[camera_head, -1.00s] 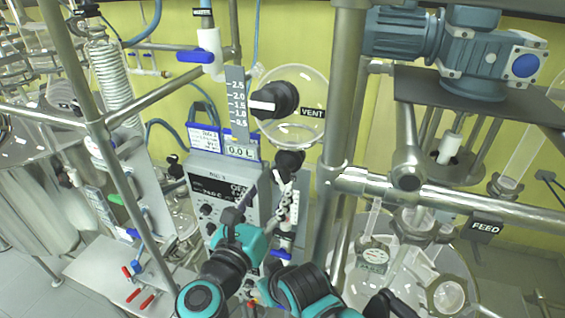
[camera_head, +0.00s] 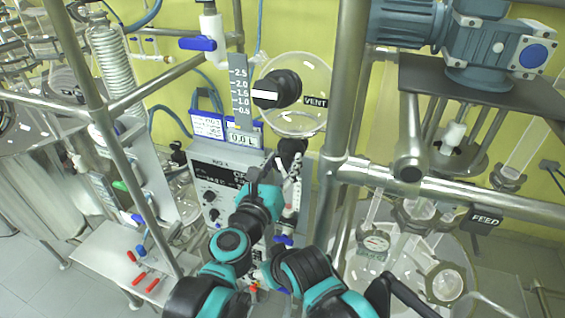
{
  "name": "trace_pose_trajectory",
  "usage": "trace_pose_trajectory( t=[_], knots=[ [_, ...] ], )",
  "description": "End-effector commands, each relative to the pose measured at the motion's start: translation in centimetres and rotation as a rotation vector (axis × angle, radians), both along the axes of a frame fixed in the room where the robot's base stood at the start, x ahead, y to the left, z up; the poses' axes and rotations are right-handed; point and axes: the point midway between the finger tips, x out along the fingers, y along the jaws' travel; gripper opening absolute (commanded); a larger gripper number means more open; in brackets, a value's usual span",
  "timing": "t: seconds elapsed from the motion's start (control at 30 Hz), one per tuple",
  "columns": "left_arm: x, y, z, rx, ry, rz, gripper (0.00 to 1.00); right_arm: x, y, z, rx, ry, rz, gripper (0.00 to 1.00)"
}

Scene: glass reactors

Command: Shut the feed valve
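A black FEED label (camera_head: 482,221) hangs under the horizontal steel rail at the right. I cannot clearly make out the feed valve's handle near it. My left gripper (camera_head: 291,172) is in the middle of the view, just below the clear round vessel and in front of the instrument box. Its fingers are small and overlap the fittings behind, so I cannot tell whether they are open or hold anything. It is well left of the FEED label. The teal and black links at bottom centre are mine. I cannot make out my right gripper.
A black valve knob (camera_head: 277,89) with a white bar sits at the clear vessel (camera_head: 308,118) beside the VENT label (camera_head: 315,102). A vertical steel post (camera_head: 342,110) and the rail (camera_head: 450,191) stand between the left gripper and the FEED label.

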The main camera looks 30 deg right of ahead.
Motion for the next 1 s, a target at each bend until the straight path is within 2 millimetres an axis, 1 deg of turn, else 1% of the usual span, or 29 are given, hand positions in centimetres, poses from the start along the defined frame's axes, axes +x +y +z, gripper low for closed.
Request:
trace_pose_trajectory(
  t=[0.03,0.07,0.1,0.37,0.57,0.77,1.0],
  knots=[
    [0.0,0.0,0.0,0.0,0.0,0.0,0.26,0.0,0.0,0.0,0.0,0.0,0.0,0.63],
    [0.0,0.0,0.0,0.0,0.0,0.0,0.18,0.0,0.0,0.0,0.0,0.0,0.0,0.63],
    [0.0,0.0,0.0,0.0,0.0,0.0,0.13,0.0,0.0,0.0,0.0,0.0,0.0,0.63],
    [0.0,0.0,0.0,0.009,-0.01,0.001,0.13,0.0,0.0,-0.1,0.0,0.0,0.0,0.63],
    [0.0,0.0,0.0,0.054,-0.063,0.001,0.13,0.0,0.0,-0.4,0.0,0.0,0.0,0.63],
    [0.0,0.0,-0.1,0.146,-0.171,0.001,0.13,0.0,0.0,-1.0,0.0,0.0,0.0,0.63],
    [0.0,0.0,-0.1,0.292,-0.342,0.0,0.13,0.0,0.0,-1.8,0.0,0.0,0.0,0.63]
  ],
)
